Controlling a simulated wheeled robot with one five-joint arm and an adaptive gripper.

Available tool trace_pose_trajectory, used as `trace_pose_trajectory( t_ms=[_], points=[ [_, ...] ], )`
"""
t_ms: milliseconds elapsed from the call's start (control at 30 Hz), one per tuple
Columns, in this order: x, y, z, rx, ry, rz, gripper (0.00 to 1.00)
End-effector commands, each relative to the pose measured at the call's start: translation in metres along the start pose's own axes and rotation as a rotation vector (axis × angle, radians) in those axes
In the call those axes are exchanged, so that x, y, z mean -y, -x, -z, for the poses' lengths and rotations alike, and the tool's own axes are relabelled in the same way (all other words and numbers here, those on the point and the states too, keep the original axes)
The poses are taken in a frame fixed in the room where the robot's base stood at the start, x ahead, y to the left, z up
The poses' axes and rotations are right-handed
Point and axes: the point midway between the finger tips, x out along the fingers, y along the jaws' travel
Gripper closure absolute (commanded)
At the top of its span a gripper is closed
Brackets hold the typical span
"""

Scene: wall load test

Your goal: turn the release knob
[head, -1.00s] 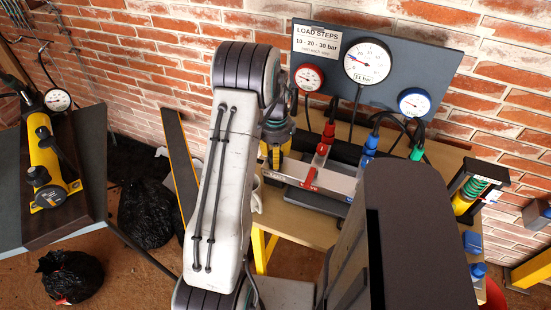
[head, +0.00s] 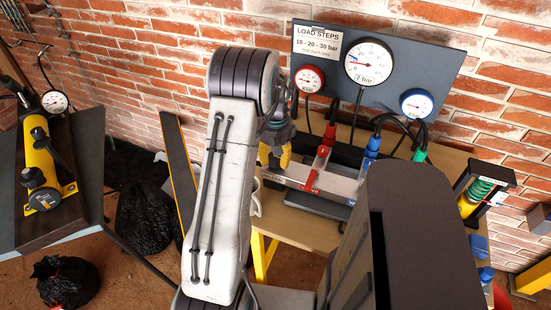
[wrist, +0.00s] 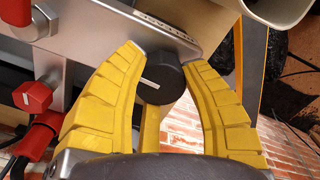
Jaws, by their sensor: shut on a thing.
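The release knob (wrist: 160,78) is a round black knob with a white line across its face. It sits at the end of the silver valve block (wrist: 75,20). In the wrist view the yellow fingers of my gripper (wrist: 160,64) are shut on the knob, one on each side. In the head view my gripper (head: 275,160) is at the left end of the silver block (head: 340,186), and the knob is hidden there. The large middle gauge (head: 368,60) shows a low reading, and its label seems to say 7 bar.
A red lever (head: 314,176) and red, blue (head: 372,146) and green hose fittings are close to the right of my gripper. A white mug (head: 256,198) is just below it. A yellow hand pump (head: 42,165) stands on the left bench. Black bags lie on the floor.

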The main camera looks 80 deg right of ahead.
Motion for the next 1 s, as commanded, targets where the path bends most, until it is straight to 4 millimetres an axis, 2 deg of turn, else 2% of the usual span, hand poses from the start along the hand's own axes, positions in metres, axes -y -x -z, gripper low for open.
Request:
trace_pose_trajectory(
  t_ms=[300, 767, 800, 1000],
  points=[
    [0.001, -0.0026, -0.0018, 0.006, 0.081, 0.004, 0.9],
    [0.0011, -0.0026, -0.0019, 0.007, 0.09, 0.005, 0.9],
    [0.0011, -0.0026, -0.0019, 0.007, 0.09, 0.004, 0.55],
    [0.0006, -0.0015, -0.0011, 0.004, 0.089, 0.003, 0.37]
  ],
)
